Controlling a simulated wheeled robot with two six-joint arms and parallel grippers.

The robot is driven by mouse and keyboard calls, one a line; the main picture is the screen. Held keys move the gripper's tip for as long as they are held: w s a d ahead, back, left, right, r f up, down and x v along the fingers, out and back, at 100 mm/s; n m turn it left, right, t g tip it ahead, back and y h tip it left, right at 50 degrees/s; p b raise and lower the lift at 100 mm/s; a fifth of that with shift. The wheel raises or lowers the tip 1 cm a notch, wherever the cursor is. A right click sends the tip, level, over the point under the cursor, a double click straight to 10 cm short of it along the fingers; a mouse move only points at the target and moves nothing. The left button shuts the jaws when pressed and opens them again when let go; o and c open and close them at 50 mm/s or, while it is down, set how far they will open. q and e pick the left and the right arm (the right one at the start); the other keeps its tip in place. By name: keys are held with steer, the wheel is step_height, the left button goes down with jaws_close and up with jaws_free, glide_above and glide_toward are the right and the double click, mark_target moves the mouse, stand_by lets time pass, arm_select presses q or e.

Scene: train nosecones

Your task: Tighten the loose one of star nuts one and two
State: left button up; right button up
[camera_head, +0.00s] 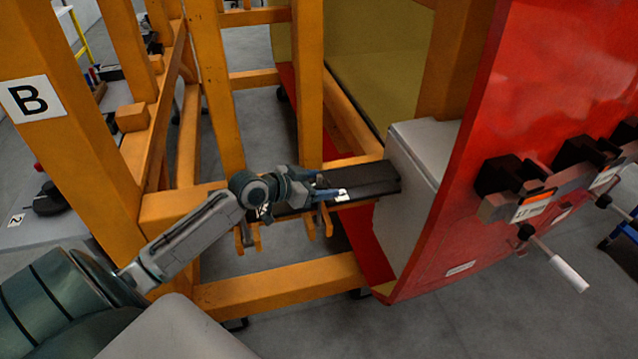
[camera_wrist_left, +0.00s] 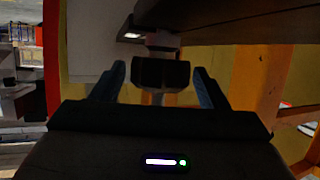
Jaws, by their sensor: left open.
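My left gripper (camera_head: 328,187) reaches in from the left, beside the dark horizontal bar (camera_head: 368,180) between the orange frame and the red nosecone. In the left wrist view the same gripper (camera_wrist_left: 160,82) is open, with its two bluish fingers spread. A dark, blocky knob (camera_wrist_left: 162,73), which looks like a star nut, sits between the fingers on a pale stem (camera_wrist_left: 163,40). Gaps show on both sides of it. Which numbered nut it is, and whether it is loose, I cannot tell. No star nut is clearly seen in the head view. My right gripper is not in view.
Orange beams (camera_head: 275,283) surround the arm, with a post marked B (camera_head: 33,98) at left. Small orange prongs (camera_head: 310,225) hang below the bar. The red nosecone (camera_head: 560,80) at right carries black clamps and a white-handled lever (camera_head: 565,272). Grey floor lies below.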

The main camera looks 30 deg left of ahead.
mark_target(314, 184)
arm_select(q)
steer(key=shift+s+a+r, duration=0.2)
steer(key=shift+s+a, duration=0.15)
steer(key=shift+s, duration=0.25)
steer(key=v, duration=0.4)
steer(key=shift+b, duration=0.3)
steer(key=p+v, duration=0.4)
steer(key=shift+r, duration=0.3)
steer(key=shift+s+a+p, duration=0.1)
steer(key=shift+s+p, duration=0.5)
steer(key=shift+p, duration=0.05)
